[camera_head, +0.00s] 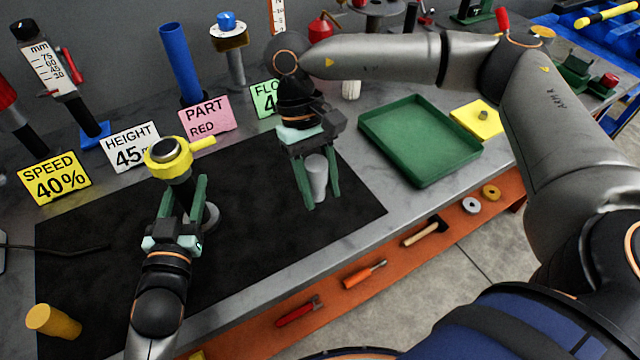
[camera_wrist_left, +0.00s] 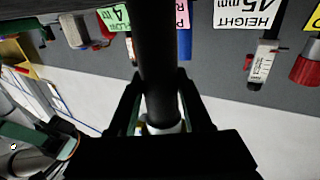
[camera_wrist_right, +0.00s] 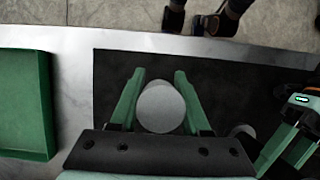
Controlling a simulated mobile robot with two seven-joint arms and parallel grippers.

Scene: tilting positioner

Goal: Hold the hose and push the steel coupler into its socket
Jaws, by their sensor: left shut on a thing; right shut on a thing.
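A black upright hose (camera_head: 181,190) carries a yellow collar (camera_head: 160,157) with a side lever and a round steel-rimmed opening facing up. My left gripper (camera_head: 184,190) is shut around the hose below the collar. The dark hose also shows between its fingers in the left wrist view (camera_wrist_left: 158,70). My right gripper (camera_head: 321,199) is shut on the grey steel coupler (camera_head: 316,174) and holds it over the black mat, apart from and right of the collar. The coupler's round end shows between the fingers in the right wrist view (camera_wrist_right: 161,108).
A grey round base (camera_head: 209,216) stands beside the left gripper on the black mat (camera_head: 270,245). A green tray (camera_head: 425,180) lies to the right, a yellow cylinder (camera_head: 53,322) at front left. Sign cards and a blue post (camera_head: 180,62) line the back. Mat between the grippers is clear.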

